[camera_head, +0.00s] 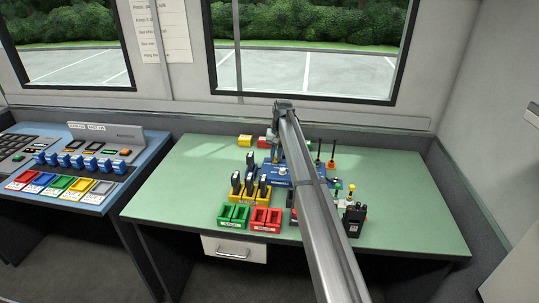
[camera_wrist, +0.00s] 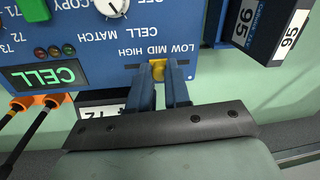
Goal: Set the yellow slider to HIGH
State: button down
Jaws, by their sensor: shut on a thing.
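The blue panel (camera_head: 275,178) lies on the green table, partly hidden by my arm in the head view. In the wrist view the panel (camera_wrist: 100,45) shows upside down. The yellow slider (camera_wrist: 157,71) sits at the panel edge near the labels LOW, MID and HIGH, roughly in line with MID. My gripper (camera_wrist: 160,80) has its two blue fingers around the slider knob and is shut on it.
A green lit CELL display (camera_wrist: 45,77) and orange-plugged cables (camera_wrist: 20,104) are beside the fingers. A dark unit labelled 95 (camera_wrist: 262,30) stands at the upper right.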

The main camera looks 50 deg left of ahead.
aim_at(283, 163)
jog(key=w+d, duration=0.2)
jog(key=shift+w+d, duration=0.25)
jog(key=shift+w, duration=0.05)
jog(key=c, duration=1.1)
grip_release()
jog(key=shift+o, duration=0.2)
notch_tip(283, 163, up, 14)
jog(key=w+d, duration=0.1)
jog(key=shift+f, duration=0.15)
jog(key=shift+w, duration=0.1)
